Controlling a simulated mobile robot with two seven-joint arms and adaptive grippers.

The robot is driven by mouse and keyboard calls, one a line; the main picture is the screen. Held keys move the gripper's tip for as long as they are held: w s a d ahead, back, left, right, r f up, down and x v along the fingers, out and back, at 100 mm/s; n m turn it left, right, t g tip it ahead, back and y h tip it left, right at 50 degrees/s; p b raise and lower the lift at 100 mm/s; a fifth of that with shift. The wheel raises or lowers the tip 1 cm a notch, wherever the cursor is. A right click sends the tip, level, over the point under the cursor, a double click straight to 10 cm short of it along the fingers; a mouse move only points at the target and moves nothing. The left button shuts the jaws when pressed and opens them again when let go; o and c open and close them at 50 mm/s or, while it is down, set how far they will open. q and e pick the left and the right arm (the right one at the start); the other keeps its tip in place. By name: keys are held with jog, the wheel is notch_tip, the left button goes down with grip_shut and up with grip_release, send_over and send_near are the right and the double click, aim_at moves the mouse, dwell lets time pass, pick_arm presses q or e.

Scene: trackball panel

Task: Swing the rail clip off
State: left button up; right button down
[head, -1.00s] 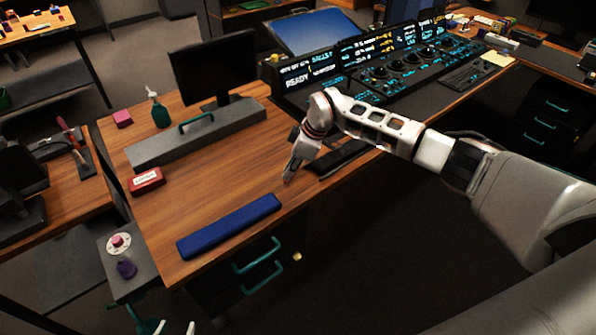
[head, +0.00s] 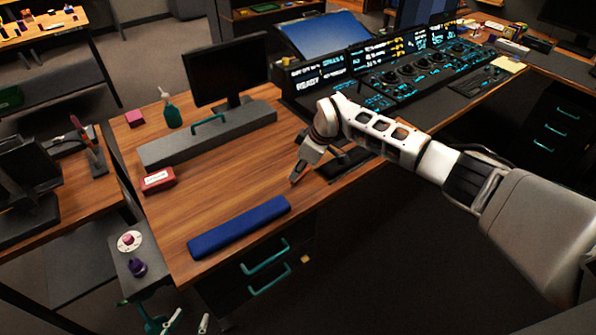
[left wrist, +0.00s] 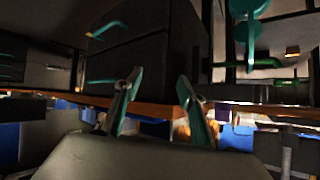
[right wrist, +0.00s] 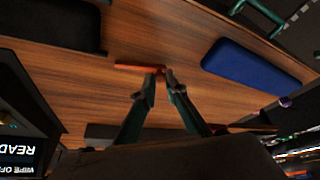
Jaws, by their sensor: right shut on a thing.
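A thin orange-red strip (right wrist: 138,66), which looks like the rail clip, lies across the fingertips of my right gripper (right wrist: 159,75) in the right wrist view. That gripper is shut on it, close above the wooden desktop. In the head view the right gripper (head: 297,172) is near the desk's front edge, with an orange-red tip (head: 293,180) at its fingers. The rest of the strip is hidden there. My left gripper (left wrist: 158,82) is empty with its fingers spread, low beside the dark drawers in the left wrist view.
A blue bar (head: 240,227) lies along the desk's front edge, left of the right gripper. A red box (head: 158,180), a grey block with a teal handle (head: 208,136), a monitor (head: 226,70) and a console (head: 400,72) stand around. The desktop between is clear.

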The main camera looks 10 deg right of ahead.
jog(key=c, duration=2)
grip_release()
jog(key=v, duration=1.2)
